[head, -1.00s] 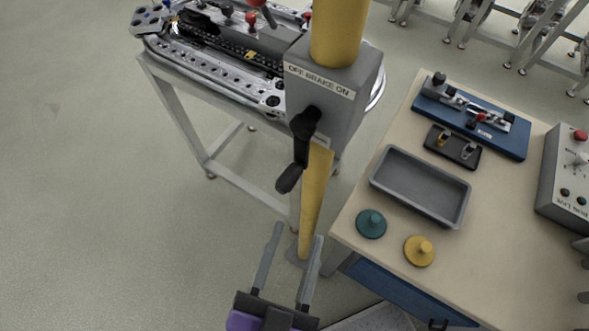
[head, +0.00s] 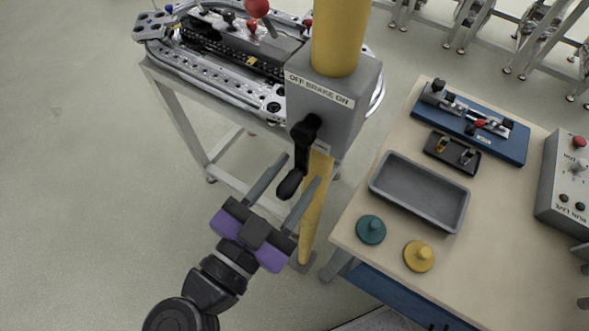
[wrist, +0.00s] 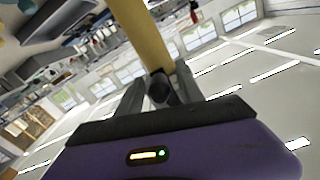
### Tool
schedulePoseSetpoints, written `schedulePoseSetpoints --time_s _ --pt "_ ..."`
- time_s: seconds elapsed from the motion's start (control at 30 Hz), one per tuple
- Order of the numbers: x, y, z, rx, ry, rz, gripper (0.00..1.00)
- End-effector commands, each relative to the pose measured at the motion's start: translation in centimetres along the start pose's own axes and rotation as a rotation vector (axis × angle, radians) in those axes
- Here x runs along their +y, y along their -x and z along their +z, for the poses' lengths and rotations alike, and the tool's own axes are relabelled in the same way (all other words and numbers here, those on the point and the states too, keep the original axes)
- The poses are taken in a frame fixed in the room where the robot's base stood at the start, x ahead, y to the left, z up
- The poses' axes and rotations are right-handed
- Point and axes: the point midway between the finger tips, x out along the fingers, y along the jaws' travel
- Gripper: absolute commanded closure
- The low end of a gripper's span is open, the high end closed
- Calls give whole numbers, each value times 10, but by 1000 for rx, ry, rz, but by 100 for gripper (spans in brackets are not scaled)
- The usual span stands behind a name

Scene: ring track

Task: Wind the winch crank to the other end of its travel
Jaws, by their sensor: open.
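The winch crank (head: 301,157) is a black arm on the front of a grey box (head: 340,108) labelled "OFF BRAKE ON", fixed to a yellow post (head: 338,38). The crank arm hangs down, its black handle (head: 290,184) at the lower end. My gripper (head: 301,169) is open, one finger on each side of the handle in the head view. In the wrist view the dark round handle end (wrist: 161,88) shows between my gripper's fingers (wrist: 160,84). Whether a finger touches it I cannot tell.
A ring track (head: 225,60) on a metal stand is behind, to the left. A table on the right holds a grey tray (head: 420,190), a teal knob (head: 371,229), a yellow knob (head: 419,256), a blue fixture (head: 471,122) and a control box (head: 566,180). Floor at left is clear.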

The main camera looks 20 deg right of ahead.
Motion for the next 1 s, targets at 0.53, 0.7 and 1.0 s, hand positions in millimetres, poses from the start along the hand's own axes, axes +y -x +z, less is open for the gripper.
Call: schedulePoseSetpoints --time_s 0.53,0.7,1.0 --pt "0 -6 0 0 1 0 91" --pt "1 -6 0 0 1 1 100" --pt "1 -6 0 0 -1 2 100"
